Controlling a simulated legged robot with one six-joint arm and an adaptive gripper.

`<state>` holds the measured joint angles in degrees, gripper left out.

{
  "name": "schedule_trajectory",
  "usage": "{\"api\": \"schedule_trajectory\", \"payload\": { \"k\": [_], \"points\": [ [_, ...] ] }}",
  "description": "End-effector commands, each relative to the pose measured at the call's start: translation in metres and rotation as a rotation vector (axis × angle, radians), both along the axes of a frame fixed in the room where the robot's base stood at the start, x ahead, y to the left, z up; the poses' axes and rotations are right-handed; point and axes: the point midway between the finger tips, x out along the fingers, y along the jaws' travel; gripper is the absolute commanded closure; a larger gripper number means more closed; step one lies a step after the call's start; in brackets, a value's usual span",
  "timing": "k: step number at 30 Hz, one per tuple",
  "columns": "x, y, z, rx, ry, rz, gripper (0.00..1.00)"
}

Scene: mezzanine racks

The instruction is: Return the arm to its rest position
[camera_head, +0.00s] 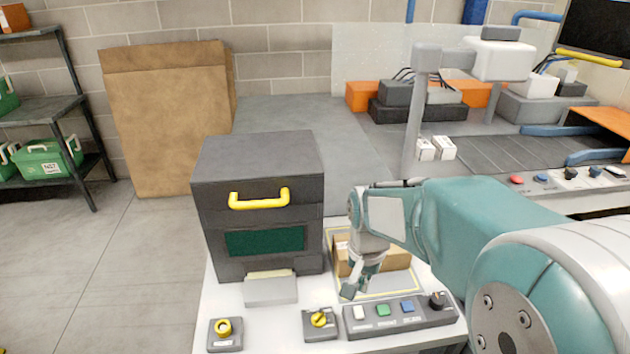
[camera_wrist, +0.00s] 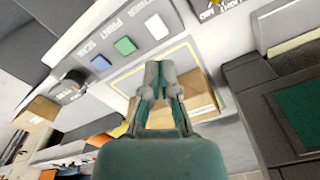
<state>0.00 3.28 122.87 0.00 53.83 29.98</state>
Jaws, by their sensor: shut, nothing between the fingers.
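My arm (camera_head: 480,215) is teal and white and reaches in from the right in the head view, bent down at the wrist. My gripper (camera_head: 354,288) points downward over the white table, just behind the button panel (camera_head: 398,318). In the wrist view my gripper (camera_wrist: 159,68) has its fingertips together with nothing between them. A cardboard box (camera_head: 397,258) sits right behind my gripper, inside a yellow outline on the table. The box also shows behind the fingers in the wrist view (camera_wrist: 196,92). I cannot tell if my gripper touches it.
A dark cabinet (camera_head: 257,178) with a yellow handle stands left of my gripper. Small boxes with a yellow knob (camera_head: 319,319) and a yellow ring (camera_head: 224,329) sit at the front. A conveyor (camera_head: 480,155) lies behind at right.

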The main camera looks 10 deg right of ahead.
Motion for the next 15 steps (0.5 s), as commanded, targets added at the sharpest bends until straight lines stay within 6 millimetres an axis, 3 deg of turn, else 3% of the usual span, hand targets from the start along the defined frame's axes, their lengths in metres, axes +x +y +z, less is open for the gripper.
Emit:
{"api": "schedule_trajectory", "payload": {
  "k": [5,15],
  "points": [
    [-0.01,0.0,0.016,0.0,-0.043,0.039,1.0],
    [-0.06,0.0,0.069,-0.025,-0.221,0.228,1.0]
  ]
}}
